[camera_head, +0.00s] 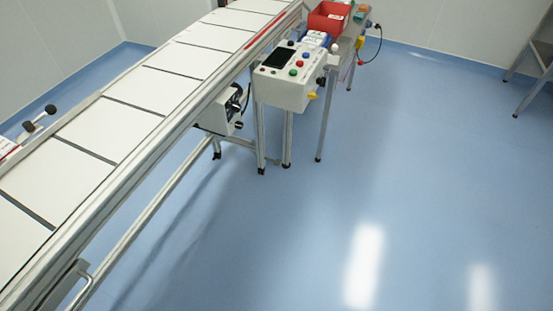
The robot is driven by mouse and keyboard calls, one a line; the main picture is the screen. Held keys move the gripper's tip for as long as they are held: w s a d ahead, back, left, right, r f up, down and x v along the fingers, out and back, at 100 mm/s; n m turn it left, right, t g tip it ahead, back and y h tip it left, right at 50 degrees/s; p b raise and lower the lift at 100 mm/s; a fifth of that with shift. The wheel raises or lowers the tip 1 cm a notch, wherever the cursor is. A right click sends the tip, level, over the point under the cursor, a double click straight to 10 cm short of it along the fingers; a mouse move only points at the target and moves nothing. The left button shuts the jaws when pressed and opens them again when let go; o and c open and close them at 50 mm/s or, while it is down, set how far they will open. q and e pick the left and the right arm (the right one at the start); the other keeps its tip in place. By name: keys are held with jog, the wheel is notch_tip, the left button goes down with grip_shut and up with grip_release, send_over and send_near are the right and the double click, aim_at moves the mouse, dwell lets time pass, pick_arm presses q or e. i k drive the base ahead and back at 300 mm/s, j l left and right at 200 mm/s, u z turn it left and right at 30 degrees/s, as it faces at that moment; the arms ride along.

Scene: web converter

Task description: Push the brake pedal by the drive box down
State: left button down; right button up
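A white drive box (221,112) with dark round parts on its side hangs under the near side of the conveyor. I cannot make out a brake pedal by it for certain; the small parts on the box are too small to tell apart. Neither of my grippers shows in the head view.
The conveyor (117,126) with white panels runs from lower left to top middle. A control panel (290,75) on metal legs stands right of the drive box. Behind it, a small table carries a red bin (328,17). The blue floor (400,180) is clear at right.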

aim_at(278, 161)
jog(key=i+l+u, duration=0.3)
jog(key=i+l, duration=0.2)
jog(key=i+l+u, duration=0.1)
jog(key=i+l, duration=0.15)
jog(key=l, duration=0.15)
jog(key=i+l+u, duration=0.3)
jog(key=i+l, duration=0.15)
jog(key=l, duration=0.25)
jog(key=i+l+u, duration=0.15)
jog(key=l, duration=0.25)
jog(key=i+l+u, duration=0.15)
jog(key=l, duration=0.25)
